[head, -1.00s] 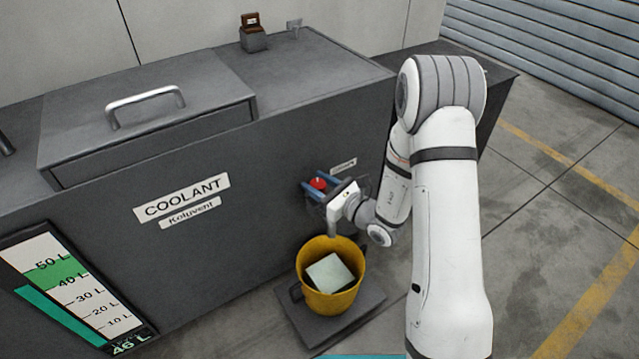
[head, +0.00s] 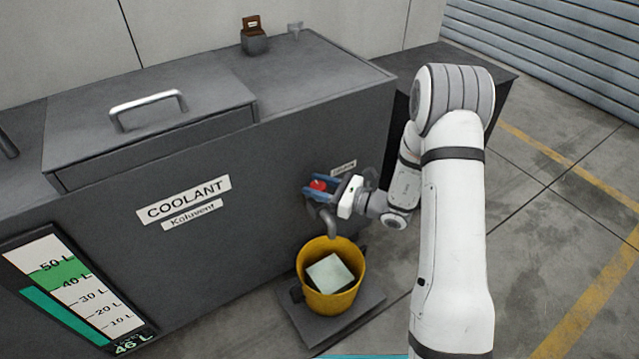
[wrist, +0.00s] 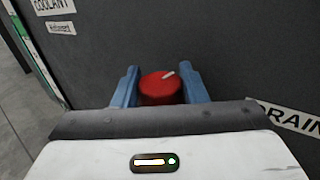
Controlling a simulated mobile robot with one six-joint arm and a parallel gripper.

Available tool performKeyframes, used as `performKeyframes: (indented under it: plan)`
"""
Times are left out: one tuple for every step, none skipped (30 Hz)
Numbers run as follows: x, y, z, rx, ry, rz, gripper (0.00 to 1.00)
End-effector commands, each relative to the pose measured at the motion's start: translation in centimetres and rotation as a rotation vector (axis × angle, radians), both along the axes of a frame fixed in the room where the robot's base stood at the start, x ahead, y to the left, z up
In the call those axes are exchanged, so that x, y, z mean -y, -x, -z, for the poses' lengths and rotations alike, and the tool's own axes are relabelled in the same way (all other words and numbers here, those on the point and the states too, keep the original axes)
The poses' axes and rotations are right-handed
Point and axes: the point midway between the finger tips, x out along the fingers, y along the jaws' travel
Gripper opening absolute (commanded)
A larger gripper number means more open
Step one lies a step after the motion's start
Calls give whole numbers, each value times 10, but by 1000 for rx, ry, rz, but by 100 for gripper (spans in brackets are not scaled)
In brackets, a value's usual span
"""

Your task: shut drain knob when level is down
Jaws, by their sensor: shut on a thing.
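The red drain knob (head: 318,184) is on the front of the dark grey coolant tank (head: 270,185). In the wrist view the knob (wrist: 160,88) shows a pale pointer mark tilted up to the right. My gripper (head: 321,187) is shut on the knob, and its blue fingers (wrist: 160,85) lie on either side of it. A DRAIN label (wrist: 295,120) is to the right. The level gauge (head: 75,285) at lower left reads 46 L, and its green band spans roughly 40 to 50 L. A grey spout (head: 331,225) hangs below the knob.
A yellow bucket (head: 307,280) with a pale square shape inside stands under the spout on a dark floor plate (head: 355,312). A handled lid (head: 215,100) covers the tank top. A small brown-topped item (head: 253,38) stands at the back. Open floor lies to the right.

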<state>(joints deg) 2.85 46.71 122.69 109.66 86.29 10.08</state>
Motion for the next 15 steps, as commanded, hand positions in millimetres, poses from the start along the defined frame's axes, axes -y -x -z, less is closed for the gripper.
performKeyframes:
  plan:
    - [2,-4,-3,8,0,-23,16]
    - [2,-4,-3,8,-1,-41,16]
    - [2,-4,-3,9,-1,-65,16]
    - [2,-4,-3,9,-1,-83,16]
    - [2,-4,-3,9,-1,-98,16]
    - [2,-4,-3,7,-1,-118,16]
    - [2,-4,-3,8,-1,-132,16]
    - [2,-4,-3,9,-1,-144,16]
    - [2,-4,-3,8,0,-159,16]
    - [2,-4,-3,8,0,-169,16]
    - [2,-4,-3,7,0,-177,16]
    - [1,-4,-3,7,0,-188,16]
    - [1,-4,-3,7,0,-194,16]
    - [1,-4,-2,7,0,-199,16]
    - [1,-4,-2,8,-1,-204,16]
